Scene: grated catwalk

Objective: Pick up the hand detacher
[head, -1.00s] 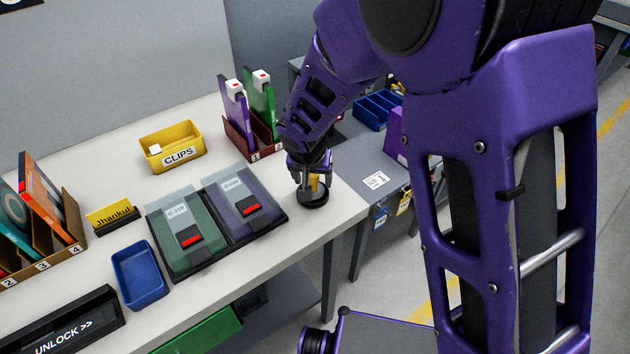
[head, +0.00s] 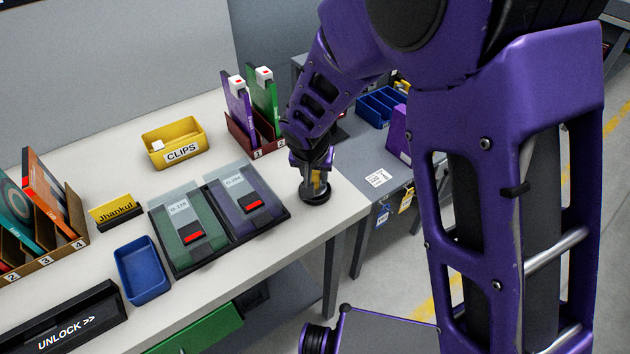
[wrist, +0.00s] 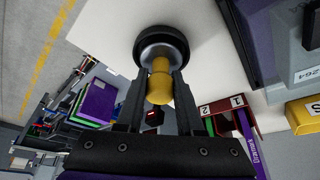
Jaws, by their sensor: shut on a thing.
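The hand detacher has a yellow handle and a round black base. In the head view its base (head: 315,195) is at the right end of the white table, near the front edge. The wrist view shows the yellow handle (wrist: 161,88) between the fingers of my gripper (wrist: 160,82), with the black base beyond the fingertips. My gripper (head: 317,180) is shut on the handle and hides part of it in the head view. The detacher looks upright. I cannot tell whether its base touches the table.
Two boxed devices in a black tray (head: 190,270) lie left of the detacher. A red-brown rack (head: 240,137) with purple and green binders stands behind it. A yellow clips bin (head: 150,135) and blue tray (head: 141,268) are farther left. The table's right edge is close.

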